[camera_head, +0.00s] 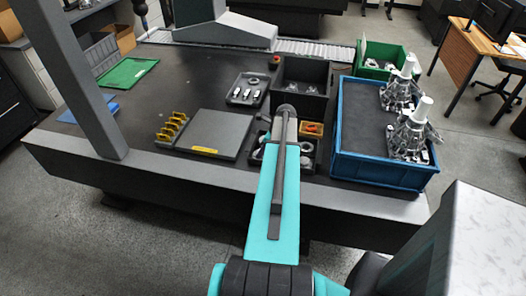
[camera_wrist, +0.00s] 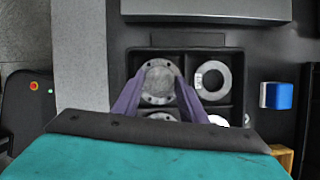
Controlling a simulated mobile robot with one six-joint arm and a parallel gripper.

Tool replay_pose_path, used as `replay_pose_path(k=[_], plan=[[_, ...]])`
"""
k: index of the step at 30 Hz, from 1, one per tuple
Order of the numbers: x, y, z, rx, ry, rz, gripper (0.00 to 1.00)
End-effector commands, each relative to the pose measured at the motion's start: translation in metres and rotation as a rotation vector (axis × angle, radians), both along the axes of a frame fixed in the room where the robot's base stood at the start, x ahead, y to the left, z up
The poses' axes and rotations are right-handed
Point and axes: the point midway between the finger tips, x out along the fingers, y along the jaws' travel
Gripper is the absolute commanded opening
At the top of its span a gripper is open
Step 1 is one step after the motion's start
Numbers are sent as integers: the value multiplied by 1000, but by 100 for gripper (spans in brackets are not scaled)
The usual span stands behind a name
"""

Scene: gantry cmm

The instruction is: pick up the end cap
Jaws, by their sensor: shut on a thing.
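The end cap (camera_wrist: 160,78), a round grey metal disc with bolt holes around its rim, shows in the wrist view at the upper left of a dark divided tray (camera_wrist: 245,108). My gripper (camera_wrist: 160,84) has its two purple fingers on either side of the disc and is shut on it. The frames do not clearly show whether the disc is clear of the tray floor. In the head view the divided tray (camera_head: 316,171) is partly covered by my teal arm. My gripper and the end cap are hidden there.
A ring (camera_wrist: 213,68) lies in the compartment to the right, and another round part (camera_wrist: 160,116) is partly hidden below. In the head view, a blue bin (camera_head: 385,176) stands right, a black bin (camera_head: 301,91) behind, and a flat grey plate (camera_head: 215,125) left.

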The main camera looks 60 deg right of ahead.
Motion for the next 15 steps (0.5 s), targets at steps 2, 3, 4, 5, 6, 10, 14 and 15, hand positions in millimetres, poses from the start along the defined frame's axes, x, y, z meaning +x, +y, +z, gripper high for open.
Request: replay_pose_path(k=[2, 3, 4, 5, 6, 10, 14, 15], plan=[[0, 0, 5, -2, -1, -1, 10], [0, 0, 8, -2, -1, 0, 10], [0, 0, 11, -2, -1, 0, 10], [0, 0, 14, -2, -1, 0, 10], [0, 0, 17, -2, -1, 0, 10], [0, 0, 33, -2, -1, -1, 10], [0, 0, 50, -2, -1, 0, 10], [0, -1, 55, -2, -1, 0, 10]])
